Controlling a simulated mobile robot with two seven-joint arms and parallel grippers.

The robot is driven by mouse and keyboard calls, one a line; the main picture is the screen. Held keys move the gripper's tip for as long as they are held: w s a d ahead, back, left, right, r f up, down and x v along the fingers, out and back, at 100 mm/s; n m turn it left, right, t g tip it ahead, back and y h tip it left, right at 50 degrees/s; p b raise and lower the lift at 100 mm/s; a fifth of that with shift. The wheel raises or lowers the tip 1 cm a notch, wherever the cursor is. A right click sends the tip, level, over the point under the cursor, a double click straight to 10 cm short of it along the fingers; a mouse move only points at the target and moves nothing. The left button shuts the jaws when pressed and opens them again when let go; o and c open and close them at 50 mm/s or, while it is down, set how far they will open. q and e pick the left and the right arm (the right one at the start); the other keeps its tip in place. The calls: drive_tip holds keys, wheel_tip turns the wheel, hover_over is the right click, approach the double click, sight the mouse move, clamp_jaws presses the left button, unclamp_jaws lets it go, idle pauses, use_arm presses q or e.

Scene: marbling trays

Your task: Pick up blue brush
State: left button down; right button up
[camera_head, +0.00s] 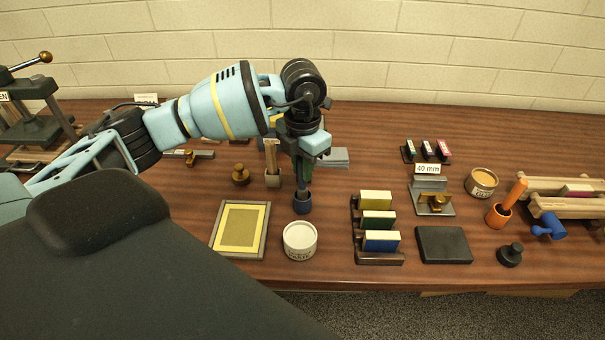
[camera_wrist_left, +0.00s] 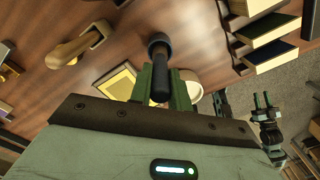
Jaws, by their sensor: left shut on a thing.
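My left gripper (camera_head: 304,172) points down over a small dark blue cup (camera_head: 302,204) on the table. In the left wrist view, its green fingers (camera_wrist_left: 162,92) are shut on the dark handle of the blue brush (camera_wrist_left: 159,84). The brush runs down from the fingers toward the cup (camera_wrist_left: 158,44). I cannot tell if its lower end is still inside the cup. In the head view the gripper hides most of the brush. My right gripper (camera_wrist_left: 262,100) shows small at the right of the left wrist view, too small to tell its jaws.
A white paste tub (camera_head: 299,241) and a framed yellow tray (camera_head: 264,240) stand close in front of the cup. A rack of coloured blocks (camera_head: 380,261) stands to the right. An orange cup (camera_head: 498,216) is farther right.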

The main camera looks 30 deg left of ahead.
use_arm(q)
wheel_tip(320, 180, up, 9)
drive_tip(key=shift+f, duration=0.2)
use_arm(e)
drive_tip(key=shift+s+f, duration=0.1)
use_arm(q)
drive_tip(key=shift+f, duration=0.1)
use_arm(e)
drive_tip(key=shift+s, duration=0.1)
idle(0.3)
